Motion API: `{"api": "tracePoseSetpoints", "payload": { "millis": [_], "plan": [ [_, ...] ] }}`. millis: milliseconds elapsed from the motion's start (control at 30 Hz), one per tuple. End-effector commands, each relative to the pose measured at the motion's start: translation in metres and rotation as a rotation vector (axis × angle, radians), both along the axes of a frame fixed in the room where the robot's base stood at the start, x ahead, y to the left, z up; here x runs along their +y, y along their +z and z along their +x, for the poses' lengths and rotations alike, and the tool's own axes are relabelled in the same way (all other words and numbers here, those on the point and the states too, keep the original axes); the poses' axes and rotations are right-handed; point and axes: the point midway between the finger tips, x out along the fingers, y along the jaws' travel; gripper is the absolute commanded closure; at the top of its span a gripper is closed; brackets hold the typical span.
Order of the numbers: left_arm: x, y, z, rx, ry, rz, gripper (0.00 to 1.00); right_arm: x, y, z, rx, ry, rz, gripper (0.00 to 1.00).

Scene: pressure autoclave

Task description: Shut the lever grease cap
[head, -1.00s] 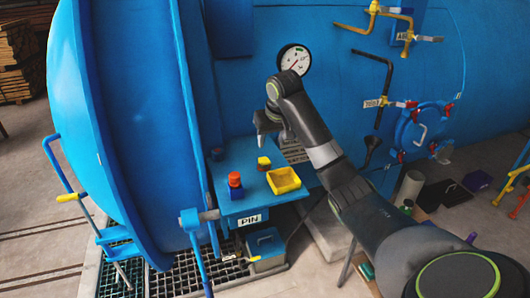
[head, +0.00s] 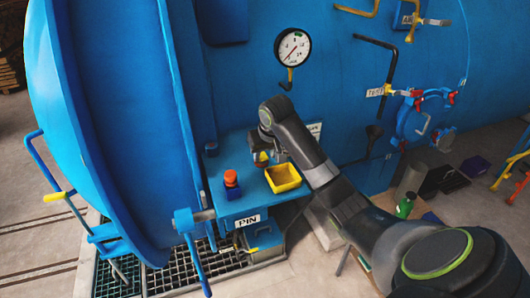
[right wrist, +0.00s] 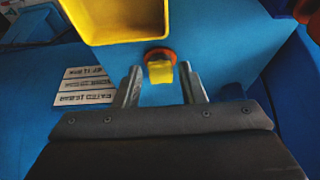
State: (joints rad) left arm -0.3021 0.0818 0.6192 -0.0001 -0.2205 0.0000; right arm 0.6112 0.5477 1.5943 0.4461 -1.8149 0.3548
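A small yellow piece on an orange-red base, which looks like the lever grease cap (right wrist: 160,70), shows in the right wrist view on the blue shelf. In the head view the cap (head: 261,158) is partly hidden by my right gripper (head: 270,148). In the right wrist view my right gripper (right wrist: 162,90) is open, its two fingers apart on either side of the space just before the yellow piece. Nothing is between the fingertips, and I cannot tell whether they touch the cap. My left gripper is not in view.
A yellow tray (head: 283,178) sits on the blue shelf (head: 247,203), beside the cap. A red-orange knob (head: 231,178) stands to its left. The big blue vessel (head: 330,70) with a gauge (head: 292,47) rises behind. Pipes and valves are at right.

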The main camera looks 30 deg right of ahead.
Motion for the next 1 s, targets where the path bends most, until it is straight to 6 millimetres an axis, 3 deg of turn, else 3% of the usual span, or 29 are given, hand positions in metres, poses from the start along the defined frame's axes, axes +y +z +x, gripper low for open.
{"api": "tracePoseSetpoints", "payload": {
  "millis": [33,267,700,1000],
  "plan": [
    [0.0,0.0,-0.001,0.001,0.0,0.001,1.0,0.0,0.0,0.0,0.0,0.0,0.0,0.7],
    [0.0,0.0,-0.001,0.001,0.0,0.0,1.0,0.0,0.0,0.0,0.0,0.0,0.0,0.99],
    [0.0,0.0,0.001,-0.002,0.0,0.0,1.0,0.001,-0.011,-0.007,-0.183,0.0,-0.045,1.0],
    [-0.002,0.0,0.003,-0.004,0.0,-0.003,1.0,0.002,-0.011,-0.006,-0.208,0.0,-0.05,1.0]
  ]
}}
